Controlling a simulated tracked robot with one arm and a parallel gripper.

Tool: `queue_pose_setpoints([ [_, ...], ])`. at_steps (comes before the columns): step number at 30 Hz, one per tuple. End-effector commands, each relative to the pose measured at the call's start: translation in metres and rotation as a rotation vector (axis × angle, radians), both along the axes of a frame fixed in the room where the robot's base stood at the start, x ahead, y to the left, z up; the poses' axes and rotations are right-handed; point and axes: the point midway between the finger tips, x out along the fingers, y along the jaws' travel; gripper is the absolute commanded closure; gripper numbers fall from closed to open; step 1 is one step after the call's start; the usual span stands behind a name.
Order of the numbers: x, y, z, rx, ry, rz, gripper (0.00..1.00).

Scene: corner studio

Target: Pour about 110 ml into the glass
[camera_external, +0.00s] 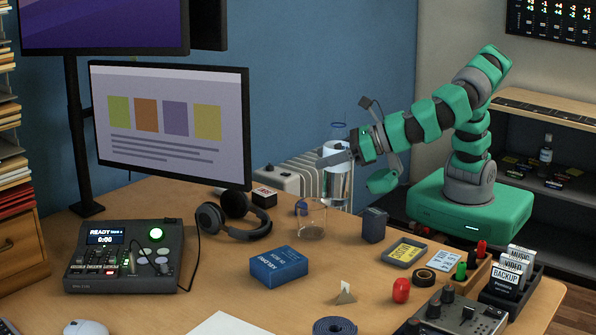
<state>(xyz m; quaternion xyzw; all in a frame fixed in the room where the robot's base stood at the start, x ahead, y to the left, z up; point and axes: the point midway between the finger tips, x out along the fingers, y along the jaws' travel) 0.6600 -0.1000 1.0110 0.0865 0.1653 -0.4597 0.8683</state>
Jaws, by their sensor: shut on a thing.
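My gripper (341,157) is shut on a clear bottle (337,180) with a blue ring at its top, gripping it around the upper body. The bottle is upright, with clear liquid visible in it. The drinking glass (312,220) stands upright on the desk, in front of the bottle and a little to its left. I see no clear liquid level in the glass. I cannot tell whether the bottle's base touches the desk.
Headphones (233,215) lie left of the glass, and a dark box (374,225) stands to its right. A blue box (278,265) lies in front. A small blue round thing (301,207) is behind the glass. A monitor (170,122) stands at the back left.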

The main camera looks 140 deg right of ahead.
Motion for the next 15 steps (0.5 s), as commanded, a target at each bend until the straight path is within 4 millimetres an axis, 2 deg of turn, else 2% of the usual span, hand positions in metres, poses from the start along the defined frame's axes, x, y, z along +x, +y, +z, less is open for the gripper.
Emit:
queue_pose_setpoints([
  [9, -0.044, -0.066, 0.009, -0.013, -0.006, -0.015, 0.76],
  [15, -0.077, -0.101, 0.009, -0.014, -0.004, -0.017, 0.76],
])
